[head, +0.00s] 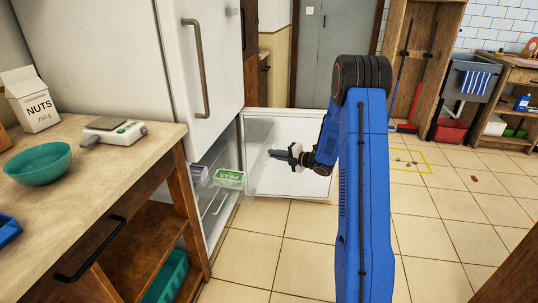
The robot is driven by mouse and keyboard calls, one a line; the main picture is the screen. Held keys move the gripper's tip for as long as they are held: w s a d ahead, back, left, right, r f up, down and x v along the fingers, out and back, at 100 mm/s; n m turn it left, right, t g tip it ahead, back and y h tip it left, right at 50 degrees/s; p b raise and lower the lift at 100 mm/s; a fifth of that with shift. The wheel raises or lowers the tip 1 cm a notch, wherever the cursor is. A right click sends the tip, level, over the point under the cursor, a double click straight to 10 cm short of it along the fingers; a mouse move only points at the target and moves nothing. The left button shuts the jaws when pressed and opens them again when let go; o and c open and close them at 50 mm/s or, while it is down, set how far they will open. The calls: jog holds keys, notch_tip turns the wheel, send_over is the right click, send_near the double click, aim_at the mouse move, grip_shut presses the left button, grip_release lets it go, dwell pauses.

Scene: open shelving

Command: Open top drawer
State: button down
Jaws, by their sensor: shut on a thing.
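The white fridge's lower compartment is open, and its white door (310,182) stands swung out behind my gripper. The top drawer (256,153) looks clear or pale and appears partly pulled out. A green packet of peas (230,178) and a purple packet (199,176) lie at its level. My gripper (272,154) points left in front of the white door, with its jaws closed at what looks like the drawer's front. The exact grip is too small to make out. A lower drawer (215,205) shows below, inside the compartment.
A wooden counter (95,165) at the left holds a teal bowl (38,164), a nuts carton (32,100) and a small scale (113,130). The upper fridge door (200,70) is shut. Tiled floor (290,250) is open in front and at the right.

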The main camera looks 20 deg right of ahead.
jog(key=shift+d, duration=0.1)
jog(key=c, duration=1.9)
grip_release()
jog(key=v, duration=1.7)
jog(key=shift+s, duration=0.2)
jog(key=shift+d, duration=0.1)
